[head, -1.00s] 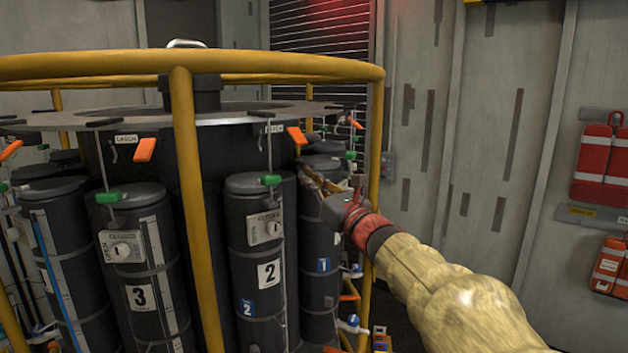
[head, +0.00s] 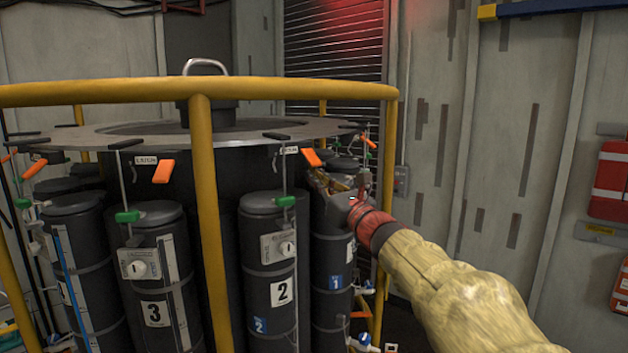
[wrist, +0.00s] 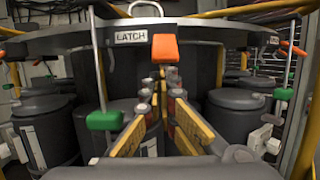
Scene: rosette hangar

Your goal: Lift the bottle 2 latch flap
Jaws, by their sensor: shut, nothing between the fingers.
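Bottle 2 (head: 270,262) is a dark cylinder with a white "2" label, standing in the ring of bottles. Its orange latch flap (head: 313,157) hangs tilted at the rim of the round plate, beside a LATCH label. In the wrist view an orange flap (wrist: 165,48), apparently the same one, hangs straight ahead, right of a LATCH label. My gripper (head: 322,180) is just below and right of the flap in the head view. In the wrist view my gripper (wrist: 160,88) points at the space under the flap, shut and empty. Contact with the flap cannot be made out.
A yellow rail (head: 130,93) with posts surrounds the rack; my arm reaches in past its right side. A green handle (head: 284,201) on a thin rod stands left of the flap. Bottle 3 (head: 150,275) is to the left, and bottle 1 (head: 332,262) is partly behind my gripper.

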